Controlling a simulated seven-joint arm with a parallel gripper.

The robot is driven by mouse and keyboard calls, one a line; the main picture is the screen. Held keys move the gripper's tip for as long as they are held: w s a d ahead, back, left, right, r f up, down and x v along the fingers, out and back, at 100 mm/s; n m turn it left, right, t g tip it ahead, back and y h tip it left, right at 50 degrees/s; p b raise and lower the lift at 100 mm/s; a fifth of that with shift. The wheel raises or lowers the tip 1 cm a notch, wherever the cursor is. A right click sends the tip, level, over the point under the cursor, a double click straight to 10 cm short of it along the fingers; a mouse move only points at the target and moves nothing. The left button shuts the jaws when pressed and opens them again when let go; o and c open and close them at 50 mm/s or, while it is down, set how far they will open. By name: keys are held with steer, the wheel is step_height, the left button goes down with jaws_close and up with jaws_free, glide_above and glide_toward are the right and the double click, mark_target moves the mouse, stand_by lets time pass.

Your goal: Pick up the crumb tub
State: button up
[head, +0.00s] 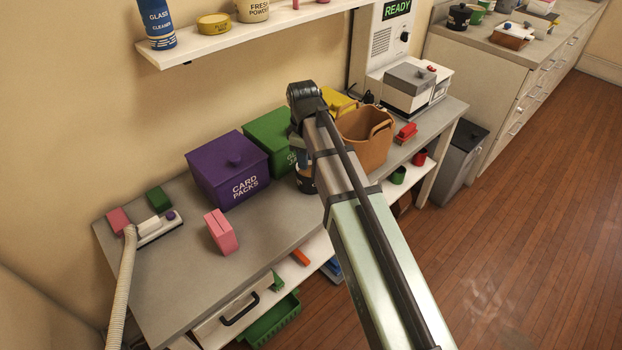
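A small dark tub (305,183) with a pale band stands on the grey bench in front of the green bin. It is partly hidden by my arm, and its label is not readable, so I cannot tell for sure that it is the crumb tub. My gripper (301,164) points down right over this tub. Its fingers are mostly hidden behind my arm, and I cannot tell whether they are open, shut or touching the tub.
A purple card packs bin (228,172), a green bin (268,134) and a brown basket (366,140) stand along the bench. A pink box (221,232) stands at the front left. A white wall shelf (240,36) hangs above.

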mark_target(306, 192)
steer(key=shift+w+f, duration=0.15)
steer(key=shift+f, duration=3.05)
steer(key=shift+w+f, duration=0.1)
steer(key=shift+f, duration=3.1)
steer(key=shift+c, duration=0.2)
jaws_close()
